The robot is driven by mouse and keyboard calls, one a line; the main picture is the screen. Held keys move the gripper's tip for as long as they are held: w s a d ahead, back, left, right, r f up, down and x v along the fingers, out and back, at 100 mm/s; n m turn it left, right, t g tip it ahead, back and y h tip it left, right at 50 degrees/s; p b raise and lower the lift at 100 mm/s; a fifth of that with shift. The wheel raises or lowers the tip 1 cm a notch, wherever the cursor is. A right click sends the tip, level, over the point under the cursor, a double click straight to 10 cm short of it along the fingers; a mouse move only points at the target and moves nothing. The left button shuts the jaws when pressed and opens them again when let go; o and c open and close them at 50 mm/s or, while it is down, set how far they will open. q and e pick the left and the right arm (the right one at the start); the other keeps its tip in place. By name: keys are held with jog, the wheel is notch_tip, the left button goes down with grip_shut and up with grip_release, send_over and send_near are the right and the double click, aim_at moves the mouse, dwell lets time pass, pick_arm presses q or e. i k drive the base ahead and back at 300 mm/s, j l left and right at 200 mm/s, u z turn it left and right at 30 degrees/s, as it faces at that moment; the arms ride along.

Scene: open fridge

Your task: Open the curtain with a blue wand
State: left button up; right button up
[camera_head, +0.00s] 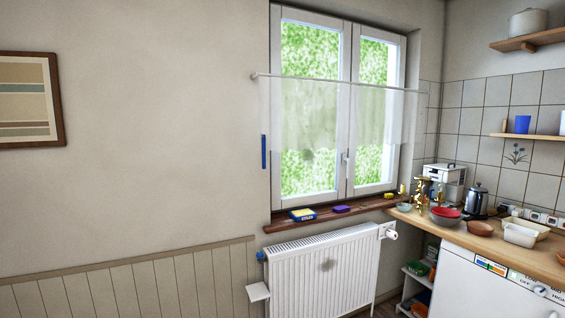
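A sheer white curtain (310,112) hangs from a thin rod (340,83) across the middle of the window. It spreads over both panes, and the greenery outside shows through it. The blue wand (264,152) hangs upright at the curtain's left end, in front of the wall just left of the window frame. Neither of my grippers is in view.
A wooden sill (330,212) under the window holds a blue-and-yellow box (303,215) and small items. A white radiator (322,272) stands below. A cluttered counter (480,243) is at the right. The wall left of the window is clear except for a picture (28,100).

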aim_at(274, 107)
jog(key=i+j+z, duration=0.1)
jog(key=i+z, duration=0.15)
jog(key=i+j+z, duration=0.25)
jog(key=i, duration=0.25)
jog(key=i+j+z, duration=0.25)
jog(key=i+l, duration=0.1)
